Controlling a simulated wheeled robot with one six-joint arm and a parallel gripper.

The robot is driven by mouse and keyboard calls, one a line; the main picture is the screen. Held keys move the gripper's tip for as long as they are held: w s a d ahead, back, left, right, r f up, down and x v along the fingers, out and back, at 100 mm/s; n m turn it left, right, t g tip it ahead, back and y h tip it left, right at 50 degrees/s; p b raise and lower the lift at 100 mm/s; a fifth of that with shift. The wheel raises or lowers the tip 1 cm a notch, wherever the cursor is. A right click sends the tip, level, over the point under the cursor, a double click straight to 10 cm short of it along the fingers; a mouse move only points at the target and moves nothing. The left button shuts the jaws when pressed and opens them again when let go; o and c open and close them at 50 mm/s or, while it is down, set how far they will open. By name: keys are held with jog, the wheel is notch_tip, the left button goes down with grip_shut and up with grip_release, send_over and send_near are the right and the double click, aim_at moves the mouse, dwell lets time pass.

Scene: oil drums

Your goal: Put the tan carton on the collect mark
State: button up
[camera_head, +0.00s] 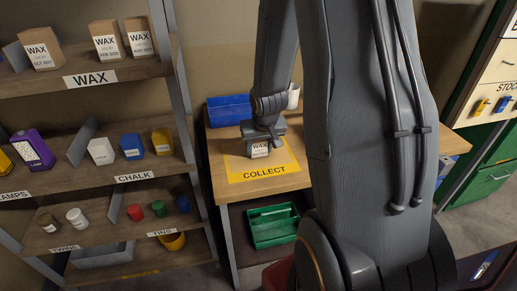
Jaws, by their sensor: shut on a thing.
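The tan carton (259,151), with a white WAX label, is under my gripper (262,138) at the table. My gripper points down and is shut on the carton's upper part. The carton is over or on the yellow collect mark (264,176), toward its back half. I cannot tell whether its base touches the mark. The mark lies on the wooden table (222,190), and its COLLECT lettering shows in front of the carton. My arm hides the table's right part.
A blue bin (229,109) and a white cup (293,97) stand behind the mark. Shelves on the left hold more wax cartons (41,48), chalk cartons (102,151) and tins (158,208). A green crate (273,226) sits below the table. Drawers (491,178) stand at right.

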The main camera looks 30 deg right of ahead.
jog(key=o, duration=1.1)
jog(key=shift+f, duration=0.1)
jog(key=shift+o, duration=0.2)
jog(key=p+v, duration=0.8)
jog(key=v, duration=0.4)
jog(key=s+a+r+n+g, duration=0.1)
jog(key=s+a+r, duration=0.3)
jog(key=a, duration=0.3)
jog(key=s+a+r+n+y, duration=0.1)
jog(key=s+a+r+n, duration=0.1)
jog(key=s+a+r, duration=0.2)
jog(key=s+a, duration=0.2)
jog(key=a, duration=0.1)
jog(key=shift+s+r+g, duration=0.2)
jog(key=shift+s+g, duration=0.1)
jog(key=shift+g, duration=0.1)
notch_tip(320, 180, down, 12)
jog(key=g+b, duration=0.1)
jog(key=b, duration=0.9)
jog(key=shift+w, duration=0.35)
